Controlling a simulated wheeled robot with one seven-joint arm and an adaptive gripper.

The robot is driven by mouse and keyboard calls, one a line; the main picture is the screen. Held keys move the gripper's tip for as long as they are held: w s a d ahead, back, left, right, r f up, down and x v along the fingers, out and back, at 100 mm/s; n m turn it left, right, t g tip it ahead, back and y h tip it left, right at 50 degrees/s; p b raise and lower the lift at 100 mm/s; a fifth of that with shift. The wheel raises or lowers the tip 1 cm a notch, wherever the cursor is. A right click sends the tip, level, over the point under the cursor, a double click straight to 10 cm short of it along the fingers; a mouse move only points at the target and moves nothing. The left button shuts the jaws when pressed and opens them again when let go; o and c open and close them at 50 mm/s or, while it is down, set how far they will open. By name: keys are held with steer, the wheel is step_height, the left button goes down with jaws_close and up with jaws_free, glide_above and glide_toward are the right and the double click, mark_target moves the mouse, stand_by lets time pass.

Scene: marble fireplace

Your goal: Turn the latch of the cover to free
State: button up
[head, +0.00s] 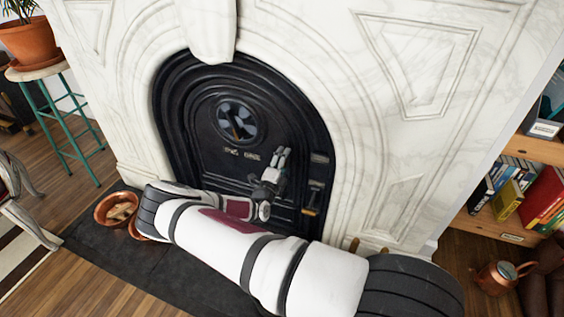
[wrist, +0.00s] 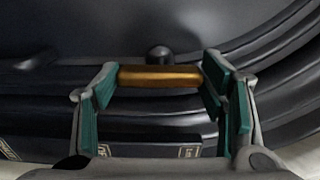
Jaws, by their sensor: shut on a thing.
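The black cast-iron cover (head: 205,155) fills the arched fireplace opening in the head view. In the wrist view the brass handle (wrist: 160,76) lies level between my gripper's two teal-padded fingers (wrist: 160,85). The pads are at its two ends and my gripper is shut on it. A dark round knob (wrist: 159,54) is just behind the handle. In the head view my gripper (head: 283,157) is in front of the cover; finger contact is unclear from there.
White marble (head: 390,150) surrounds the cover. A copper bowl (head: 117,209) sits on the dark hearth (head: 180,275) at left. A plant stool (head: 62,125) stands further left. Bookshelves (head: 535,150) and a copper kettle (head: 500,275) are at right.

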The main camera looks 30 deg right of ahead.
steer(key=shift+s+d+r, duration=0.15)
steer(key=shift+d+r, duration=0.05)
steer(key=shift+d, duration=0.1)
steer(key=o, duration=1.7)
steer(key=shift+a, duration=0.1)
steer(key=shift+a+f, duration=0.1)
steer(key=v, duration=1.2)
